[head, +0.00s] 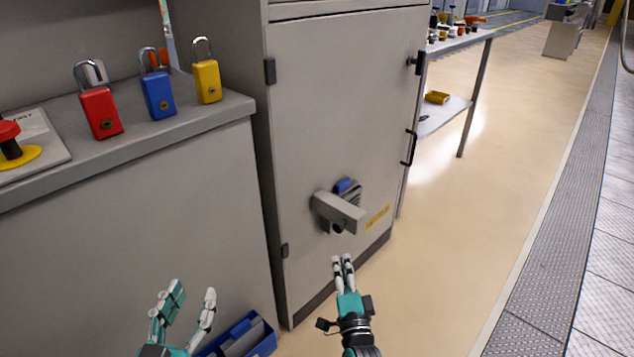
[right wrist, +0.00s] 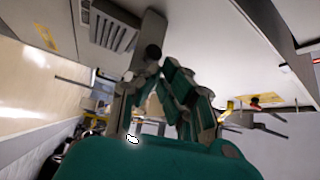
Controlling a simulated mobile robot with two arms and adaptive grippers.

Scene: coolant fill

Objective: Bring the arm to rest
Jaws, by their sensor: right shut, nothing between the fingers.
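My right gripper (head: 343,262) is in the lower middle of the head view, in front of the grey cabinet (head: 345,110). Its fingers are together and empty, below and apart from the grey box-shaped fitting (head: 340,212) on the cabinet door. In the right wrist view the gripper (right wrist: 155,82) shows close up, with the fitting's grey bar (right wrist: 150,35) behind it. My left gripper (head: 190,300) is at the bottom left of the head view, fingers spread and nothing between them.
Red (head: 100,112), blue (head: 158,96) and yellow (head: 207,82) padlocks stand on the grey counter (head: 130,140), beside a red button (head: 9,135). A blue bin (head: 262,338) is low behind my left gripper. Open floor (head: 500,170) lies to the right.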

